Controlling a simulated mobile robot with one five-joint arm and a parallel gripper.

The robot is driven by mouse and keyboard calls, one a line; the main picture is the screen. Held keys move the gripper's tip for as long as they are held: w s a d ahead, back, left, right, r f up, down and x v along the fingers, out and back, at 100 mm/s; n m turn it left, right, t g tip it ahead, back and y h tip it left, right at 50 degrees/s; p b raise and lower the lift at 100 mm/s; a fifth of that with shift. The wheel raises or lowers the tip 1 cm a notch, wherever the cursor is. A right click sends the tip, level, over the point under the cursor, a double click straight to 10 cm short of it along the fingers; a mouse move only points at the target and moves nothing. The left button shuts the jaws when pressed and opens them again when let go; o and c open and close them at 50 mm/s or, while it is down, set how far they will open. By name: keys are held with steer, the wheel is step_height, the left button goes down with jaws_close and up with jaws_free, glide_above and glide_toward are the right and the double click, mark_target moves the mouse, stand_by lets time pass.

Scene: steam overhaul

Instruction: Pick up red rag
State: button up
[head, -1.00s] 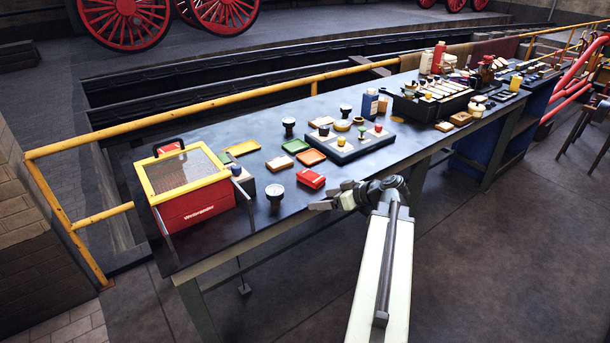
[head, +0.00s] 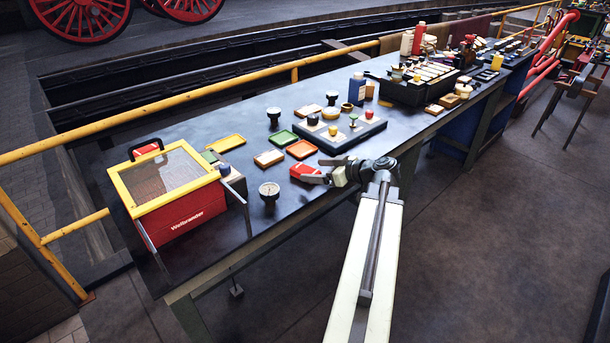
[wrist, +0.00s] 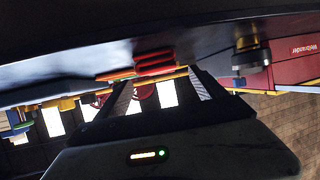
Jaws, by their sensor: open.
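The red rag (head: 302,170) is a small folded red block near the front edge of the dark bench. In the wrist view, the red rag (wrist: 155,64) shows as a layered red stack, roughly centred ahead between my fingers. My gripper (head: 318,177) is open and empty at the bench's front edge, just right of the rag, and hides part of it. I cannot tell whether a finger touches it.
A red box with a yellow-framed lid (head: 182,210) stands at the left end. A dark gauge (head: 269,192) stands left of the rag. Orange (head: 301,149) and green (head: 283,137) trays and a grey block with coloured knobs (head: 345,135) lie behind.

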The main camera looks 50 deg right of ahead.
mark_target(307, 170)
steer(key=b+x, duration=0.1)
steer(key=x, duration=0.1)
steer(key=b+x, duration=0.1)
steer(key=x, duration=0.2)
steer(key=shift+f, duration=0.25)
steer(key=shift+w, duration=0.1)
steer(key=shift+r, duration=0.1)
steer(key=c, duration=1.5)
steer(key=shift+o, duration=0.2)
steer(key=shift+r, duration=0.1)
